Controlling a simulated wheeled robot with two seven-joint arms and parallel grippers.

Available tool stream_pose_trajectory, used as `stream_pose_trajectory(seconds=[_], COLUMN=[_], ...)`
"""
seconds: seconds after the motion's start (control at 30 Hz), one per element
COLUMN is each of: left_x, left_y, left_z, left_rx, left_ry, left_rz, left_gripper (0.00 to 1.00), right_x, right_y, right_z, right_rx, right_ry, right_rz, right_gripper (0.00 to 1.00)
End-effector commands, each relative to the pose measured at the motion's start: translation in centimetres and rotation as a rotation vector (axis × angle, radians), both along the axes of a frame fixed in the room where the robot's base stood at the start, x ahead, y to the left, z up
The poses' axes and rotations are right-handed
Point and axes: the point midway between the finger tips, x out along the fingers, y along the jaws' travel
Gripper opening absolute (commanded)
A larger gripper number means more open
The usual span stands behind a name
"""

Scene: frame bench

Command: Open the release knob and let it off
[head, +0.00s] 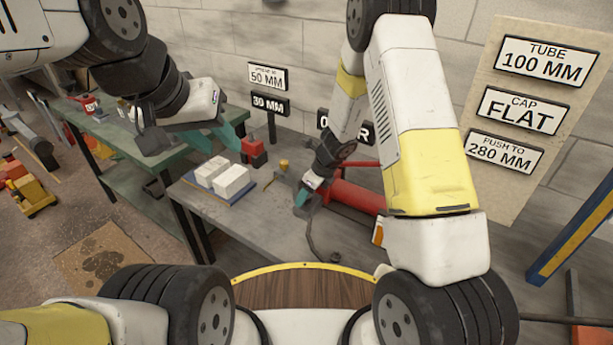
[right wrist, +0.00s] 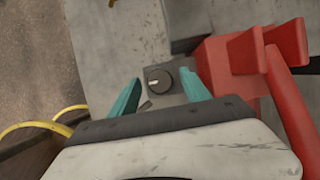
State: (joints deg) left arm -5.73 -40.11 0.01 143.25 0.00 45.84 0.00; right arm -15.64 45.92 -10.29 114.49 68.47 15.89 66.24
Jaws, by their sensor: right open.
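The release knob (right wrist: 158,79) is a round dark dial with a white pointer mark, on a grey block in the right wrist view. My right gripper (right wrist: 160,88) is open, with one teal finger on each side of the knob; I cannot tell whether they touch it. In the head view my right gripper (head: 303,196) points down at the bench beside a red cylinder (head: 355,196), and the knob is not discernible there. My left gripper (head: 220,137) hangs above the bench's far left; whether its teal fingers are apart is unclear.
White blocks (head: 232,181) sit on a blue tray (head: 208,194) on the grey bench. A red block (head: 253,152) and a small brass piece (head: 283,166) are behind. Red forked parts (right wrist: 285,48) rise just right of the right fingers. A signboard (head: 520,190) leans on the wall.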

Motion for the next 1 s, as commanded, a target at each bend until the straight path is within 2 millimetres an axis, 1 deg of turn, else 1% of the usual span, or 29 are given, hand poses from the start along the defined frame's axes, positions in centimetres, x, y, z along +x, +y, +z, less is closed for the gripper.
stream_pose_trajectory(seconds=[0.23,0.3,0.37,0.4,0.47,0.5,0.53,0.77,1.0], left_x=[0.0,0.0,0.01,0.01,0.01,0.01,0.01,0.0,0.0], left_y=[0.0,0.0,0.0,0.0,0.0,0.0,0.0,0.0,0.0], left_z=[0.0,0.0,0.01,0.01,0.01,0.01,0.01,0.0,0.0], left_rx=[0.0,0.0,0.0,0.0,0.0,0.0,0.0,0.0,0.0], left_ry=[0.0,0.0,0.0,0.0,0.0,0.0,0.0,0.0,0.0], left_rz=[0.0,0.0,0.0,0.0,0.0,0.0,0.0,0.0,0.0], left_gripper=[0.36,0.36,0.36,0.36,0.36,0.36,0.36,0.36,0.36], right_x=[0.03,0.03,0.02,0.02,0.02,0.02,0.02,0.05,0.11], right_y=[0.07,0.07,0.07,0.07,0.07,0.07,0.07,0.05,0.03], right_z=[-0.08,-0.08,-0.07,-0.07,-0.06,-0.06,-0.06,-0.06,-0.1], right_rx=[0.001,0.001,0.001,0.001,0.001,0.001,0.001,0.001,0.001], right_ry=[-0.001,-0.001,-0.001,-0.001,-0.001,-0.001,-0.001,0.0,0.0], right_rz=[0.0,0.001,0.0,0.001,0.0,0.001,0.0,0.015,0.113], right_gripper=[0.55,0.42,0.3,0.22,0.1,0.02,0.0,0.0,0.0])
